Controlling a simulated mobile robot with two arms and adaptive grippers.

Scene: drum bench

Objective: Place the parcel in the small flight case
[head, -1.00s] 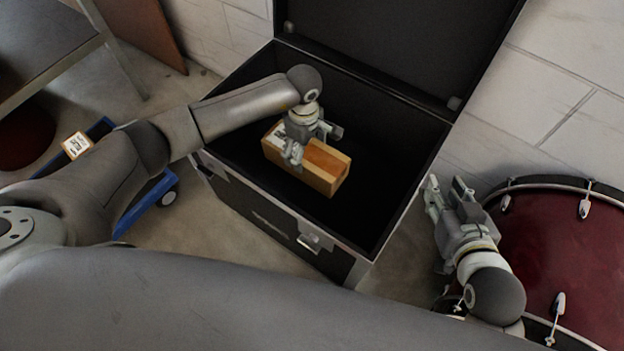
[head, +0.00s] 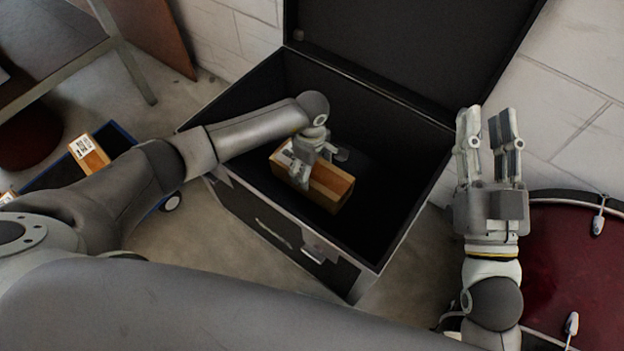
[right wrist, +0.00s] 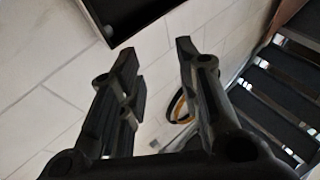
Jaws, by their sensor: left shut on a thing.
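The parcel (head: 328,189) is a brown cardboard box inside the opening of the black flight case (head: 262,206). The case is open, with its lid (head: 400,45) raised at the back. My left gripper (head: 303,178) is shut on the parcel from above and hides part of its left half. I cannot tell whether the parcel touches the case floor. My right gripper (head: 487,125) is open and empty, pointing up to the right of the case. Its open fingers also show in the right wrist view (right wrist: 158,75), with nothing between them.
A dark red drum (head: 575,265) stands at the right, behind my right arm. A blue cart (head: 125,134) holding another box (head: 89,153) is at the left, partly behind my left arm. A table (head: 60,60) is at the upper left. A white block wall (head: 570,100) closes the back.

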